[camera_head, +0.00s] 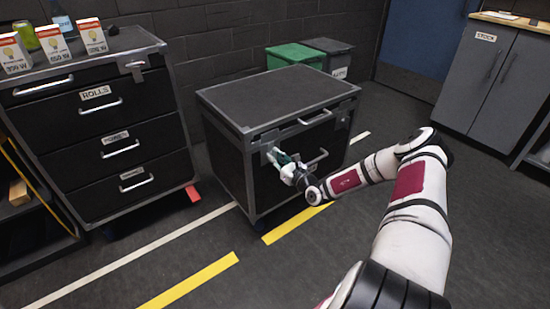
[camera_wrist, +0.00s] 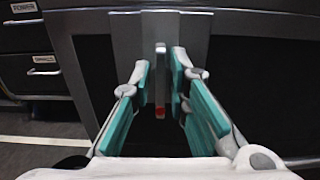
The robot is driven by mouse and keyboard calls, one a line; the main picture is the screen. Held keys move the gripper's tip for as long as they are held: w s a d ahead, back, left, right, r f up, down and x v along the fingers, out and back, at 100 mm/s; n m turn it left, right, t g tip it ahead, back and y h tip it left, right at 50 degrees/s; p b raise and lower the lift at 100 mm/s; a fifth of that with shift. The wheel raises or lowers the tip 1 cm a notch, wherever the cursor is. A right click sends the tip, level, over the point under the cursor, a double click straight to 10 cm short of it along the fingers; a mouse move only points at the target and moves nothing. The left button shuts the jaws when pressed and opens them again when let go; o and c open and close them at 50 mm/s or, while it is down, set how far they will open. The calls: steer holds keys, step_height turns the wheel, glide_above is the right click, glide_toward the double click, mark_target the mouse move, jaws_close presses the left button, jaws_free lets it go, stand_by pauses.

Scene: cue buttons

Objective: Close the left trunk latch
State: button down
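The trunk (camera_head: 277,95) is a black chest with grey metal edges, its lid down, in the middle of the head view. Its left latch (camera_head: 268,143) is on the front near the left corner, largely hidden by my gripper (camera_head: 281,158). In the wrist view, the latch (camera_wrist: 160,80) is a narrow upright metal tab with a red spot low on it, in front of a grey plate (camera_wrist: 122,50). My gripper (camera_wrist: 161,64) is open there, its teal-padded fingers on either side of the tab with gaps showing. I cannot tell how far the latch is swung.
The trunk's right latch (camera_head: 343,112) and front handles (camera_head: 315,117) are to the right of my gripper. A black drawer cabinet (camera_head: 112,135) with boxes on top stands at left. Green (camera_head: 294,56) and grey bins stand behind. Grey cupboards (camera_head: 490,75) are at right. Floor in front is clear.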

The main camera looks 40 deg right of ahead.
steer(key=shift+r+n+p, duration=0.1)
steer(key=shift+n+p, duration=0.2)
steer(key=shift+p, duration=0.1)
steer(key=n+p, duration=0.2)
steer(key=p, duration=0.1)
steer(key=shift+r+n, duration=0.1)
steer(key=shift+n, duration=0.2)
steer(key=n+p, duration=0.3)
steer(key=n, duration=0.2)
steer(key=shift+p, duration=0.4)
steer(key=n+p, duration=0.2)
steer(key=n, duration=0.3)
steer(key=n+p, duration=0.1)
steer(key=n, duration=0.3)
steer(key=shift+n+p, duration=0.3)
steer(key=shift+p, duration=0.05)
steer(key=shift+f, duration=0.2)
steer(key=c, duration=1.8)
jaws_free()
steer(key=shift+o, duration=0.2)
